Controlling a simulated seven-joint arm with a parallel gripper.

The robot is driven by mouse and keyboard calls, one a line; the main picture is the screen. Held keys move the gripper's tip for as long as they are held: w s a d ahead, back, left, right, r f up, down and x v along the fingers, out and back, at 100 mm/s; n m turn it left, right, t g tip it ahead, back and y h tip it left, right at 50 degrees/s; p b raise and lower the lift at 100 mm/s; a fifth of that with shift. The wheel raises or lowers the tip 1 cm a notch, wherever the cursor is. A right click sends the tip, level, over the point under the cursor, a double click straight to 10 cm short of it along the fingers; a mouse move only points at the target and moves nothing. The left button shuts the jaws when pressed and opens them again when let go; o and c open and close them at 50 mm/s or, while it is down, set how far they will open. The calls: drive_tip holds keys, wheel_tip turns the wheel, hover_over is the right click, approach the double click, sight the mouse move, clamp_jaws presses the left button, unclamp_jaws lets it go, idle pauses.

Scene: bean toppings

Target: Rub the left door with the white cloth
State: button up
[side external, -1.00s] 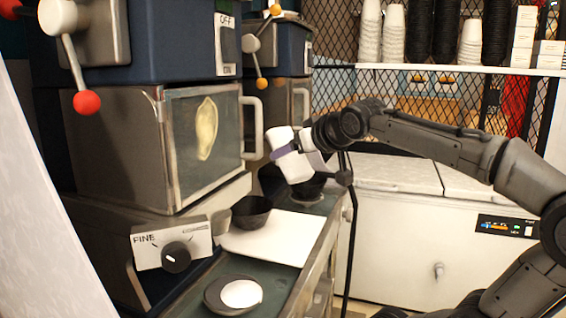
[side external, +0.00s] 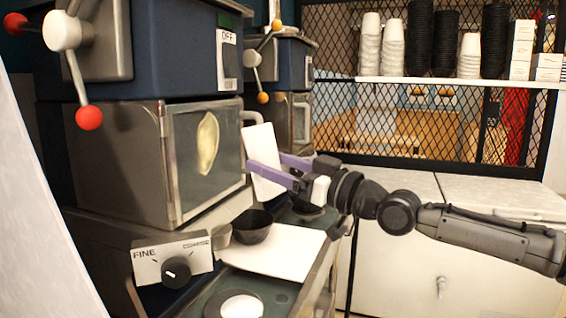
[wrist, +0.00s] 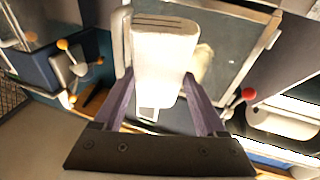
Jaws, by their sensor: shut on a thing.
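The left door (side external: 190,185) is the glass front of the left metal machine. It is closed and has a yellowish smear (side external: 207,143) on its glass. The smear also shows in the wrist view (wrist: 203,62), partly behind the white cloth (wrist: 165,50). The white cloth (side external: 262,143) looks like a flat, stiff white pad, nearly upright. My gripper (side external: 268,166) is shut on it, with its purple fingers on either side. The cloth is by the door's right edge and hides part of the door handle (side external: 248,118). I cannot tell whether it touches the door.
A second machine (side external: 301,120) stands behind to the right. Below the door are a black bowl (side external: 252,226), a white board (side external: 285,255) and a FINE dial box (side external: 172,264). Red-knobbed levers (side external: 89,117) hang above. A white chest (side external: 400,265) stands at the right.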

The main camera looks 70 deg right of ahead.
drive_tip(key=shift+a+n+t+y, duration=1.55)
drive_tip(key=shift+a+y, duration=1.05)
drive_tip(key=shift+a, duration=0.45)
drive_tip(key=shift+w+r, duration=0.2)
drive_tip(key=shift+w, duration=2.4)
drive_tip(key=shift+w, duration=0.95)
drive_tip(key=shift+s+d, duration=0.15)
drive_tip(key=shift+d, duration=1.75)
drive_tip(key=shift+d, duration=1.8)
drive_tip(key=shift+a+r, duration=0.1)
drive_tip(key=shift+r, duration=0.85)
drive_tip(key=shift+a+f, duration=0.1)
drive_tip(key=shift+a, duration=3.5)
